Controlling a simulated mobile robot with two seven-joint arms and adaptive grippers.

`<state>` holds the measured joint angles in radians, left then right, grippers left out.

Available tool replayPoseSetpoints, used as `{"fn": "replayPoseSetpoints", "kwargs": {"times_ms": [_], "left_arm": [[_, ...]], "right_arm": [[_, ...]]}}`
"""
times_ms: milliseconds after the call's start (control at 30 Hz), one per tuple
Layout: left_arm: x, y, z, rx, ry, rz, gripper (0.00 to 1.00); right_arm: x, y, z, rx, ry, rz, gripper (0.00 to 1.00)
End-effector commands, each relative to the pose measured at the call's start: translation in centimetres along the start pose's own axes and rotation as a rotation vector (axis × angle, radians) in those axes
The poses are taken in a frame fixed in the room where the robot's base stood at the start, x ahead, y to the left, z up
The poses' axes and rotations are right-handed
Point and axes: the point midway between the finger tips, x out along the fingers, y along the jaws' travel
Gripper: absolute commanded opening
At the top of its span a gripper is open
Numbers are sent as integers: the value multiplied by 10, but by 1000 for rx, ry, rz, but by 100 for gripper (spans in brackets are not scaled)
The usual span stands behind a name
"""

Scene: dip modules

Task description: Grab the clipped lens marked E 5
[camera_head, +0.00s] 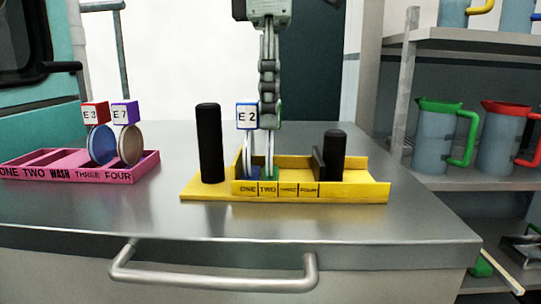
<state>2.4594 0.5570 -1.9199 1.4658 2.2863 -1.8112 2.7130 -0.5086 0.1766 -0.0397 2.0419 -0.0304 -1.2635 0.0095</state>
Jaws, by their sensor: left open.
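My left gripper (268,116) comes straight down from the top centre, fingers open, at a green clip (277,110) above slot TWO of the yellow rack (355,191). A thin lens (269,150) stands upright below this clip. The gripper hides most of the clip, and no marking shows on it. I see no E 5 label. Beside it on the left, a blue clip marked E 2 (247,116) stands over slot ONE. I cannot tell whether the fingers touch the green clip. My right gripper is not in view.
Black posts (209,143) and (334,152) rise on the yellow rack, close to the gripper. A pink tray (80,171) at left holds lenses marked E 3 (95,113) and E 7 (125,113). Jugs (437,140) stand on shelves at right. The front counter is clear.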

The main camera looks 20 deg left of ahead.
Motion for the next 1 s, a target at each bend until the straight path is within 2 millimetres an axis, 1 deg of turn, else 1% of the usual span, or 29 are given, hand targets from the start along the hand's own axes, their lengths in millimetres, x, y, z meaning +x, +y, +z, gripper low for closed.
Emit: {"fn": "replayPoseSetpoints", "kwargs": {"times_ms": [100,267,367,700,733,1000], "left_arm": [[5,0,0,-1,-1,0,55],[5,0,0,0,-1,0,55],[5,0,0,0,-1,0,44],[5,0,0,0,-1,0,2],[5,0,0,0,0,0,0],[4,0,0,0,-1,0,0]], "right_arm": [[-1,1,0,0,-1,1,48],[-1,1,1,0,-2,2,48],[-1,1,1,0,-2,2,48],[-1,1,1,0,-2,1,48],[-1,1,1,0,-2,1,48],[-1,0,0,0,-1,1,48]]}}
